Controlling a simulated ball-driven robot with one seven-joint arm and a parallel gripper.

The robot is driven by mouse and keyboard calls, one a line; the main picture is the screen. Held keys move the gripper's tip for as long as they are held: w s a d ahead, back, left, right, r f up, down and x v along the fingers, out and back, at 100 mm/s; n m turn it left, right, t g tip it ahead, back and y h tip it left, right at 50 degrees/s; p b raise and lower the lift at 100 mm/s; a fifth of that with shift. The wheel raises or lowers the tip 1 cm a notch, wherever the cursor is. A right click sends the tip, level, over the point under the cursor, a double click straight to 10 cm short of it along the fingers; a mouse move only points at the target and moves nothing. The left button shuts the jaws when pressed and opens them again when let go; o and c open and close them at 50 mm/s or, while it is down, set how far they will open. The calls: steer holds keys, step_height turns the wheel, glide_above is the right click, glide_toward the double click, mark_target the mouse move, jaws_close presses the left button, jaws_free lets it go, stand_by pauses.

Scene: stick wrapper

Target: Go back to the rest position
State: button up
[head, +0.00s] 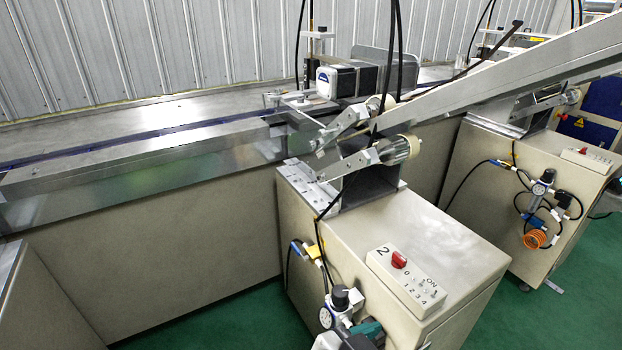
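My gripper is not in view in the head view, and no part of my arm can be made out for sure. The stick wrapper machine stands in front of me: a beige cabinet (400,240) with a white control box (407,280) on top, marked 2 and ON, with a red switch (399,260). A metal roller (393,150) sits at the cabinet's back edge, under a long inclined metal chute (500,85) that rises to the right.
A long metal conveyor (140,150) runs along the corrugated wall. A second cabinet (530,185) with an orange coiled hose (535,238) stands at the right. A pressure gauge (340,299) and fittings stick out from the near cabinet's front. Green floor (220,320) shows in front.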

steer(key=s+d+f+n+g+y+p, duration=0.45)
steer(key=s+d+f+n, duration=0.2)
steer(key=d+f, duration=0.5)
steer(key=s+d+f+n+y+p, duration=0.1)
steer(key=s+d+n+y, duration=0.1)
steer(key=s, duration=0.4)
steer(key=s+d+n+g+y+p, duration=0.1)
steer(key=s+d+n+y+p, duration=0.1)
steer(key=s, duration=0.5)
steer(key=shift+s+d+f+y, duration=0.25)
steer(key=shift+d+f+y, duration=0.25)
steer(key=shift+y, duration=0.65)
